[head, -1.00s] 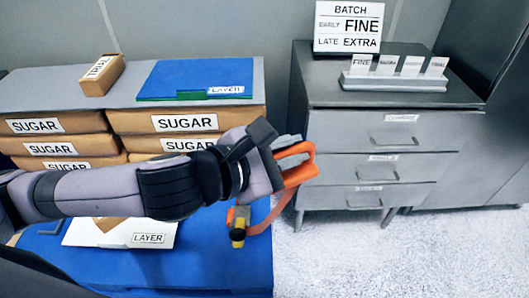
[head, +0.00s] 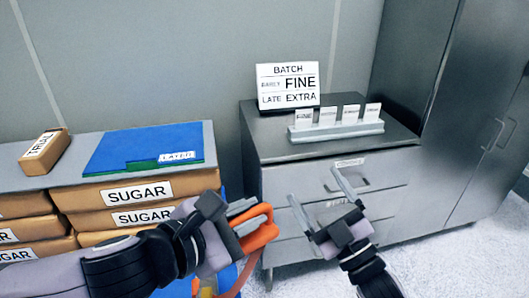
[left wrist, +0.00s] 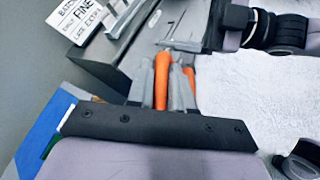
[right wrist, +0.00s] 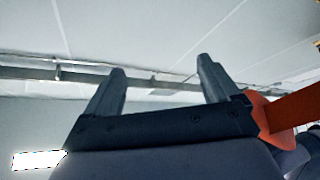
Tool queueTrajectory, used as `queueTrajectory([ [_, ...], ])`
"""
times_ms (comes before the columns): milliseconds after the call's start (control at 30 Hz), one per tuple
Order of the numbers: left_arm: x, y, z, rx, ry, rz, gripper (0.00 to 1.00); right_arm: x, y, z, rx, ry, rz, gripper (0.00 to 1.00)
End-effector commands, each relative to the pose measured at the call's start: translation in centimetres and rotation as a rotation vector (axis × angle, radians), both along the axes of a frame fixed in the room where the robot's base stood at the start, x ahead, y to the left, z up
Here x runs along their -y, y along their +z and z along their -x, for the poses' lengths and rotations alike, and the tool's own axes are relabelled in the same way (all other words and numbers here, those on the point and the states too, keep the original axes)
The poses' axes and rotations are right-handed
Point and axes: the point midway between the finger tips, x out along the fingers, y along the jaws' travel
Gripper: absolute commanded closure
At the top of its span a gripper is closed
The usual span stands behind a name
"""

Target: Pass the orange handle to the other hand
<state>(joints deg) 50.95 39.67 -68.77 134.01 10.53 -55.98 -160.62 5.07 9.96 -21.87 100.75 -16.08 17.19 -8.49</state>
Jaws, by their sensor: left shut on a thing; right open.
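The orange handle (head: 262,230) is a loop held in my left gripper (head: 240,212), which is shut on it in the lower middle of the head view. An orange strap hangs below it. The left wrist view shows the handle (left wrist: 162,80) between the two grey fingers. My right gripper (head: 318,190) is open and empty, to the right of the handle and apart from it. In the right wrist view its spread fingers (right wrist: 160,85) have nothing between them, and an orange part (right wrist: 290,115) shows at the right edge.
A grey drawer cabinet (head: 335,165) stands behind the grippers with a BATCH sign (head: 288,86) and a card rack (head: 336,131) on top. Stacked SUGAR packs (head: 140,192), a blue folder (head: 140,146) and a TRUE block (head: 45,151) are at the left. The floor at right is clear.

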Motion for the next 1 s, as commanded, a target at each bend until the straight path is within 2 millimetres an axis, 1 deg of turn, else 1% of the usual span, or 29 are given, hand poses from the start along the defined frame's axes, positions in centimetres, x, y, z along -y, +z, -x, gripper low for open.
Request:
queueTrajectory([
  [33,0.0,0.1,0.0,0.001,0.000,0.001,1.00,-1.2,2.2,-0.1,0.092,0.029,0.033,0.11],
  [200,0.0,0.1,0.0,0.001,0.000,0.001,1.00,-5.1,8.0,0.7,0.384,0.118,0.148,0.11],
  [300,0.0,0.1,0.0,0.001,0.000,0.001,1.00,-7.3,10.9,1.8,0.556,0.172,0.218,0.11],
  [400,0.0,0.1,0.0,0.001,0.000,0.001,1.00,-9.3,13.2,3.1,0.727,0.228,0.292,0.11],
  [500,0.0,0.1,0.0,0.001,0.000,0.001,1.00,-11.1,15.0,4.5,0.895,0.282,0.369,0.11],
  [600,0.0,0.1,0.0,0.001,0.000,0.001,1.00,-12.7,16.3,6.0,1.061,0.340,0.450,0.11],
  [700,0.0,0.1,0.0,0.001,0.000,0.001,1.00,-14.0,17.1,7.4,1.223,0.399,0.536,0.11],
  [833,0.0,0.1,0.0,0.001,0.000,0.001,1.00,-15.3,17.6,8.9,1.426,0.480,0.657,0.11],
  [1000,0.0,0.1,0.0,0.001,0.000,0.001,1.00,-16.0,17.5,10.0,1.677,0.596,0.830,0.11],
])
